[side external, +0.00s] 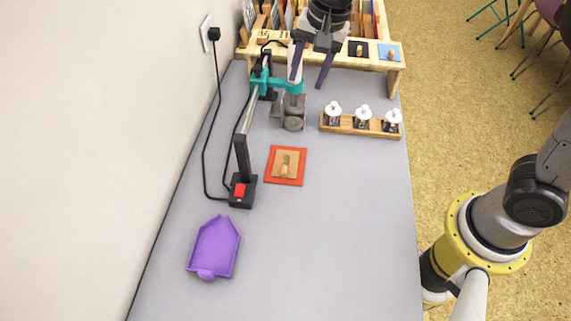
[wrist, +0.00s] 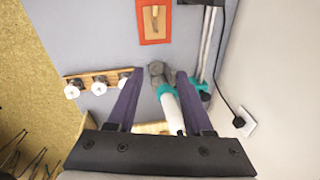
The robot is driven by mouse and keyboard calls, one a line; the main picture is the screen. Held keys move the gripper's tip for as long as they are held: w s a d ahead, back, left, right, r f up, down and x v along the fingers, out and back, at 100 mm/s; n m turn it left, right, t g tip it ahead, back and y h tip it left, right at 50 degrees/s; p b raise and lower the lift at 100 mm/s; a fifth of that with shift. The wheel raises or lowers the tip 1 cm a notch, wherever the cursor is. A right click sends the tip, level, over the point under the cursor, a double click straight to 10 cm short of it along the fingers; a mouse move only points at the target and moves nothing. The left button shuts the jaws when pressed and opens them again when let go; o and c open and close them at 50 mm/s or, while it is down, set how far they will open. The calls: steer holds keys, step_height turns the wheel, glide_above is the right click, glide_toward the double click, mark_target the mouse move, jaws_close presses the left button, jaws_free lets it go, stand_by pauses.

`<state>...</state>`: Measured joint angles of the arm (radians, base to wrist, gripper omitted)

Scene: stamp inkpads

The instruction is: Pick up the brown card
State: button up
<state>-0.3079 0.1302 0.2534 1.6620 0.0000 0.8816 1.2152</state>
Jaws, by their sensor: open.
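Several upright cards or folders stand in the wooden rack (side external: 372,63) at the back in the side external view. Some look brown or orange, such as the brownish card (side external: 262,23) at the rack's left. They are small and partly hidden by my arm, so I cannot tell which is the brown card. My gripper (side external: 307,84) has two purple fingers, spread apart with nothing held between them. It hangs in front of the rack, above the grey table. In the wrist view my gripper (wrist: 158,73) points down over the grey device with the teal clamp; no upright card shows clearly there.
The teal-clamped lamp or stand (side external: 283,86) is close to the fingers. A wooden holder (side external: 345,124) with three white-knobbed stamps stands right. A purple tray (side external: 214,245) lies front left. The table's front right is clear.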

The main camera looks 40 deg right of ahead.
steer(key=w+a+f+g, duration=0.1)
steer(key=a+f, duration=0.3)
steer(key=f, duration=0.3)
steer(key=n+g, duration=0.1)
glide_above(284, 170)
steer(key=shift+h, duration=0.4)
step_height(284, 170, down, 12)
steer(key=shift+r, duration=0.15)
steer(key=shift+f, duration=3.25)
steer(key=shift+c, duration=0.3)
jaws_close()
